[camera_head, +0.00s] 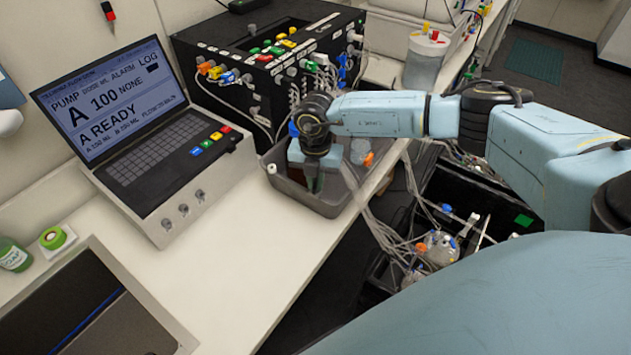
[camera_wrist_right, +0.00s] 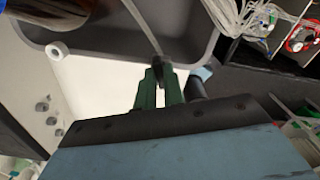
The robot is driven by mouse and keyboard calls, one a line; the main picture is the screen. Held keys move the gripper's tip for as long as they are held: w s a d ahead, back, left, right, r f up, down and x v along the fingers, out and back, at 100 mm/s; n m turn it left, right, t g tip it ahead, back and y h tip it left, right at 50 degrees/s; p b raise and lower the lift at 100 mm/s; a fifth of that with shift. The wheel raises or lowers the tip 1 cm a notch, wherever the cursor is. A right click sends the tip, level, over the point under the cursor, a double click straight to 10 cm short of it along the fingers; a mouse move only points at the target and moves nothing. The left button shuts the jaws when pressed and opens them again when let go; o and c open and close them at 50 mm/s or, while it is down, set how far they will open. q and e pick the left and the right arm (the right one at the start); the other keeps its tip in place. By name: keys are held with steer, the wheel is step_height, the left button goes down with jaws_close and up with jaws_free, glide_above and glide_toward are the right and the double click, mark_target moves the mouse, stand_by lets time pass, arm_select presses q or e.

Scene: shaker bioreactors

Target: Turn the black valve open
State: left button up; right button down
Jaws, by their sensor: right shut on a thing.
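In the right wrist view the two green fingers (camera_wrist_right: 158,84) are close together. They are shut on a small dark piece, which looks like the black valve (camera_wrist_right: 158,62), at the end of a pale tube (camera_wrist_right: 138,22). The fingers hide much of the valve, so I cannot tell which way its handle is turned. In the head view the gripper hides the valve. My left gripper is not in view.
The pump console (camera_head: 150,130) stands left of the tray. A black box (camera_head: 265,65) with coloured connectors stands behind it. An orange-capped container (camera_head: 362,153) sits at the tray's right. Tubes run over the bench edge to a black crate (camera_head: 480,190) below.

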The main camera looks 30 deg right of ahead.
mark_target(315, 184)
steer(key=n+b, duration=0.3)
steer(key=n, duration=0.3)
steer(key=n+b, duration=0.3)
steer(key=n, duration=0.1)
steer(key=shift+n, duration=0.4)
steer(key=shift+n+b, duration=0.65)
steer(key=shift+n, duration=0.55)
steer(key=shift+r, duration=0.1)
steer(key=c, duration=1.5)
jaws_free()
step_height(315, 184, up, 13)
steer(key=b, duration=0.1)
steer(key=shift+r+b, duration=0.15)
steer(key=shift+b, duration=0.25)
